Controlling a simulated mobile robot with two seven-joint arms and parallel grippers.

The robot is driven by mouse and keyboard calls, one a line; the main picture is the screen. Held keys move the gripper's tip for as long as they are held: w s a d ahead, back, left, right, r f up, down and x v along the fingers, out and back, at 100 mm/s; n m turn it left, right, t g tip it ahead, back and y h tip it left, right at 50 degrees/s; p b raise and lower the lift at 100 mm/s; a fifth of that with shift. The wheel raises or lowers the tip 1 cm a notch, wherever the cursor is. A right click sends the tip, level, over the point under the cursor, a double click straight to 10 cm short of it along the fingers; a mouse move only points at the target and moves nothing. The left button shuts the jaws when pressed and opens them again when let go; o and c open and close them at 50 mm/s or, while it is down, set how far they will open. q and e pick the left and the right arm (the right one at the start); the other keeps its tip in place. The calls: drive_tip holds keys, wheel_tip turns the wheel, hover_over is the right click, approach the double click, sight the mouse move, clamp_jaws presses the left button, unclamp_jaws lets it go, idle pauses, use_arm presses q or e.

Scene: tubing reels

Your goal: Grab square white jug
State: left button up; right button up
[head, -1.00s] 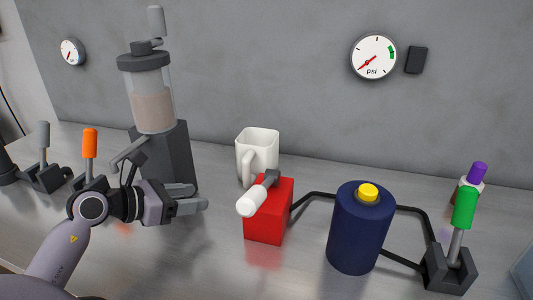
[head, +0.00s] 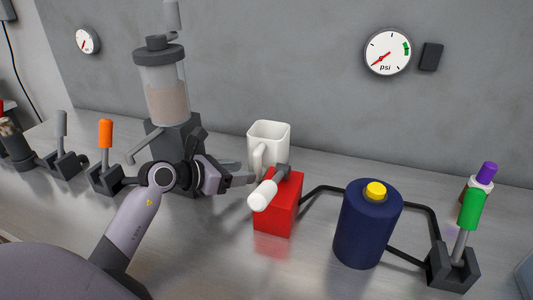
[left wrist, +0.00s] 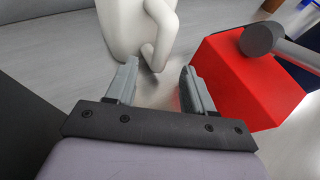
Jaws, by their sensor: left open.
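The square white jug (head: 270,137) stands upright on the metal counter behind the red block, with its handle toward me. My left gripper (head: 245,172) is open, just in front and to the left of the jug. In the left wrist view the jug (left wrist: 127,27) is at the top, its handle (left wrist: 160,38) just beyond the space between the open fingertips (left wrist: 158,75). The fingers hold nothing, and the handle appears not to be between them. The red block partly hides the jug's lower part in the head view. My right gripper is not in view.
The red block (head: 278,207) with a white-handled lever (head: 263,195) stands close right of my left gripper. A dispenser with a clear cylinder (head: 166,95) is at left. A navy cylinder (head: 366,226) and a green-handled lever (head: 472,210) stand at right.

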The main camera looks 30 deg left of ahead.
sight(266, 153)
use_arm(q)
drive_tip(key=shift+w+d+r, duration=0.1)
drive_tip(key=shift+w+d, duration=0.15)
drive_tip(key=shift+w, duration=0.35)
drive_tip(key=shift+w+d, duration=0.25)
drive_tip(key=shift+w, duration=0.35)
drive_tip(key=shift+w+d+f+p, duration=0.15)
drive_tip(key=shift+w+f+p, duration=0.15)
drive_tip(key=shift+w+p, duration=0.2)
clamp_jaws()
